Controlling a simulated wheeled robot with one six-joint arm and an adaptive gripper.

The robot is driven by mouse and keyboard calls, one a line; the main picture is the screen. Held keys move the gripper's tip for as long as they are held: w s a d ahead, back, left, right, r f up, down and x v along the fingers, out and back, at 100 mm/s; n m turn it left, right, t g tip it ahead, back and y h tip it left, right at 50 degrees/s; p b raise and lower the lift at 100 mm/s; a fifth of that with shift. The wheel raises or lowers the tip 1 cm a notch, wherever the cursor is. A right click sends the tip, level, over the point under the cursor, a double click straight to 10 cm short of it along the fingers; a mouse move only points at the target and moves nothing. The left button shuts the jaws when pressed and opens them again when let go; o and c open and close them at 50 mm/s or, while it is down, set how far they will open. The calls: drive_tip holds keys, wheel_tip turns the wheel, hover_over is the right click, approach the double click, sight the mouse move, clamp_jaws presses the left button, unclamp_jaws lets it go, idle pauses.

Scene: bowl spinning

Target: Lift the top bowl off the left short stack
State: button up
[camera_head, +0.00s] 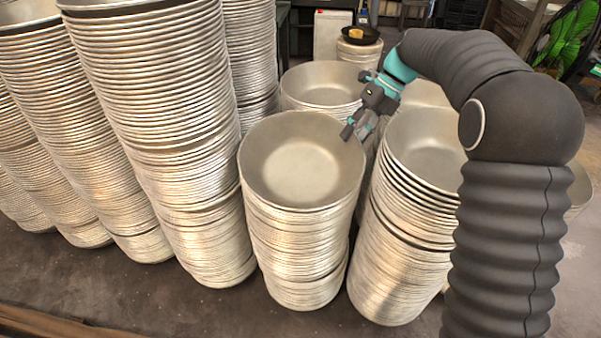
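The left short stack (299,240) stands in the middle of the view, a pile of nested silver metal bowls. Its top bowl (295,165) is wide, empty and sits level with the opening up. My gripper (354,133) comes in from the upper right, with its dark fingertips at the far right rim of this bowl. The fingers are small in view, and I cannot tell whether they touch the rim or are closed on it.
Tall bowl stacks (155,75) crowd the left side. Another short stack (408,240) stands close on the right, partly behind my arm. A further stack (325,85) stands behind. Dark floor (205,312) is bare in front.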

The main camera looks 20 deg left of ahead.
sight(335, 163)
drive_tip(key=shift+b+x, duration=0.4)
drive_tip(key=shift+x, duration=3.05)
clamp_jaws()
